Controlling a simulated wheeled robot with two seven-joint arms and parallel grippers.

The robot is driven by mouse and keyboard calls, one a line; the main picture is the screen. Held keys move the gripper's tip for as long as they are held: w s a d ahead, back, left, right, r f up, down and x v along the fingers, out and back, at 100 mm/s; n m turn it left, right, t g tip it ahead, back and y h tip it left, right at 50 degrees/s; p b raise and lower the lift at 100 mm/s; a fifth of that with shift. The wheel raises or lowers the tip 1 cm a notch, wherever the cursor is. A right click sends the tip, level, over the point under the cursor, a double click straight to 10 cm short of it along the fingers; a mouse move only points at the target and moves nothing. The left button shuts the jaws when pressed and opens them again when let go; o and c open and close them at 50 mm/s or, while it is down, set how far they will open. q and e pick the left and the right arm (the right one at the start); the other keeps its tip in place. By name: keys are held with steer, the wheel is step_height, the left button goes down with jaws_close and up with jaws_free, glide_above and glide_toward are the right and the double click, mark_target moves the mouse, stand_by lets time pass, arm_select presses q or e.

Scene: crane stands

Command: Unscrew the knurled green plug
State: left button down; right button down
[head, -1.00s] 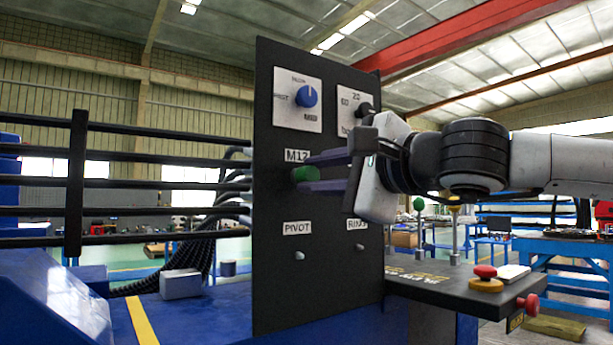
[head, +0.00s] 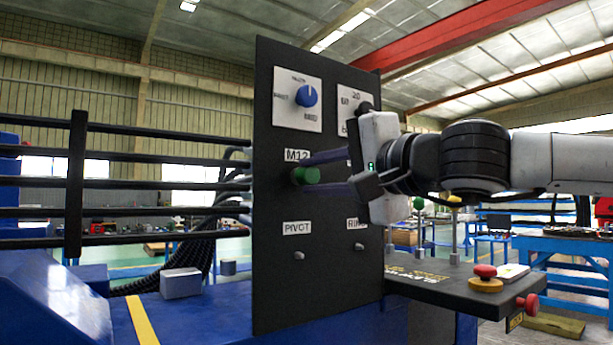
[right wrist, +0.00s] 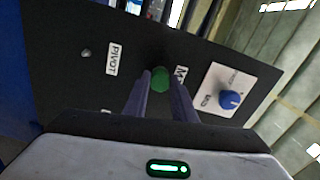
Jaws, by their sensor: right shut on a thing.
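The knurled green plug (head: 306,175) sits on the black upright panel (head: 282,265), under the "M12" label (head: 297,155). My right gripper (head: 318,173) reaches in from the right and is shut on the plug, one dark finger on each side of it. In the right wrist view the plug (right wrist: 160,79) shows between the tips of the two fingers (right wrist: 161,88). Its threads are hidden. My left gripper is in neither current view.
A blue selector knob (head: 306,95) sits above the plug, and a second, dark knob (head: 364,110) is to its right. Small pegs (head: 299,255) stick out below. A dark shelf (head: 440,283) with a red button (head: 485,271) juts out at lower right.

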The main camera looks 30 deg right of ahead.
steer(key=n, duration=0.5)
steer(key=shift+f+p, duration=0.15)
steer(key=shift+p, duration=0.15)
steer(key=c, duration=1.4)
jaws_free()
steer(key=shift+c, duration=0.7)
